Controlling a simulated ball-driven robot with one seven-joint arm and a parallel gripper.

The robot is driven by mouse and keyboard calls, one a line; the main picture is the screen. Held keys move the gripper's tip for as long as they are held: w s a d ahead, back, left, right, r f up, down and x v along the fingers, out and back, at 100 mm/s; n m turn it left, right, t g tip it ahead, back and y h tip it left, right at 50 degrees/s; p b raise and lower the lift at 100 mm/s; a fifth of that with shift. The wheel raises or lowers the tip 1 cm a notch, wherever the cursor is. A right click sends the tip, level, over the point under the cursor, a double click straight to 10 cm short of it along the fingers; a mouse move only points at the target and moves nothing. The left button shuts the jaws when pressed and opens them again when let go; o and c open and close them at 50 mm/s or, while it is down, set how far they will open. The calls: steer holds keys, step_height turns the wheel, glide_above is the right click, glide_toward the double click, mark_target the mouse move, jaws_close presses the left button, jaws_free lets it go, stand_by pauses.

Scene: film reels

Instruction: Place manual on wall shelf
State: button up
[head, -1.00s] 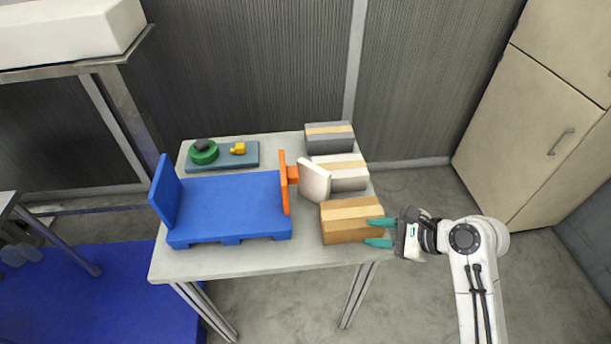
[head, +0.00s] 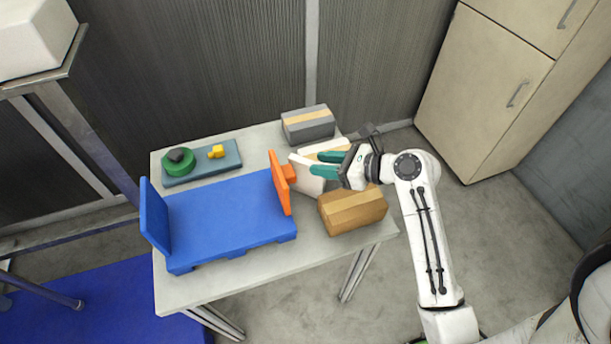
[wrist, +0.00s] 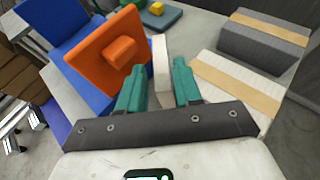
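A thin off-white slab, perhaps the manual (head: 306,177), stands tilted beside the orange plate on the table; no label is readable. In the wrist view the slab (wrist: 161,58) shows edge-on between the teal fingers of my gripper (wrist: 159,76), with a small gap on each side. In the head view my gripper (head: 314,162) is open and reaches in from the right over the white box, at the slab's upper edge. I see no clear wall shelf.
The table (head: 190,286) holds a blue stand (head: 222,210) with an orange end plate (head: 281,182), and a tray (head: 228,157) with green and yellow parts. Grey (head: 308,125), white (wrist: 222,77) and brown (head: 352,210) boxes line its right side. A beige cabinet (head: 484,92) stands right.

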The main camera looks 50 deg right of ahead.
mark_target(307, 161)
steer(key=shift+f+x, duration=0.15)
steer(key=shift+x, duration=1.15)
steer(key=shift+f+x, duration=0.15)
steer(key=shift+x, duration=1.2)
steer(key=shift+s, duration=0.1)
steer(key=shift+c, duration=0.3)
jaws_close()
steer(key=shift+d, duration=0.1)
